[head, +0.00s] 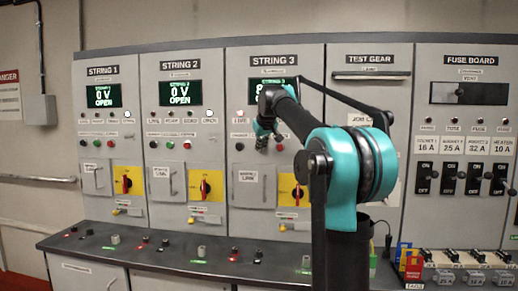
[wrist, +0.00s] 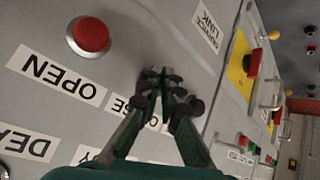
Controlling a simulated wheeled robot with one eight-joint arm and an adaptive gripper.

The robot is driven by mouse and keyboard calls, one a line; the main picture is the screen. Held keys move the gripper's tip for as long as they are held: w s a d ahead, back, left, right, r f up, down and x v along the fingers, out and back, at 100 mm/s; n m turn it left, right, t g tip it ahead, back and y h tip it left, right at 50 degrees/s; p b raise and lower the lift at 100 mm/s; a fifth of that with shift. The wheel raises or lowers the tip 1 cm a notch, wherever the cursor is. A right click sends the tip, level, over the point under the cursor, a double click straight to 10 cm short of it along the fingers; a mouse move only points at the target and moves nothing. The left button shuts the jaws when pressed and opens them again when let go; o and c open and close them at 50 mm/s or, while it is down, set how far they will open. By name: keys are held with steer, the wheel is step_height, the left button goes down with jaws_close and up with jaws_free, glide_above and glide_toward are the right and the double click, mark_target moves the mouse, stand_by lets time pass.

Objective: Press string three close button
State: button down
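The string 3 panel (head: 246,200) stands in the middle of the cabinet row in the head view. My gripper (head: 262,140) is in front of its button row and hides the middle button. In the wrist view, turned upside down, my gripper (wrist: 162,76) has its fingertips together with nothing between them. They cover the middle of the close label (wrist: 116,103) and the spot above it, so the close button is hidden; I cannot tell whether they touch it. The red open button (wrist: 89,37) is beside them, above its open label (wrist: 57,79). The string 3 display (head: 257,88) is mostly hidden by my arm.
String 1 (head: 103,95) and string 2 (head: 180,92) displays read 0 V OPEN. A yellow plate with a red rotary handle (head: 297,192) is below the string 3 buttons. A desk ledge (head: 150,262) with small knobs runs along the front. The fuse board (head: 470,90) is at right.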

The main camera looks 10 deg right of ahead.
steer(key=shift+s+a+f, duration=0.1)
steer(key=shift+s+a, duration=0.2)
steer(key=shift+s, duration=0.65)
steer(key=shift+s+a+r, duration=0.1)
steer(key=shift+s+a, duration=0.2)
steer(key=shift+s, duration=0.6)
steer(key=shift+s+a+f, duration=0.1)
steer(key=shift+s+a, duration=0.2)
steer(key=shift+s, duration=0.65)
steer(key=s+d+f+m+g, duration=0.1)
steer(key=s+f, duration=0.2)
steer(key=f, duration=0.4)
steer(key=s+d+f, duration=0.1)
steer(key=s+f, duration=0.2)
steer(key=f, duration=0.5)
steer(key=s+d+f+m+g, duration=0.1)
steer(key=s+f+m+g, duration=0.2)
steer(key=s+f, duration=3)
steer(key=shift+d+f+g, duration=0.35)
steer(key=shift+f+g, duration=0.25)
steer(key=shift+f, duration=0.1)
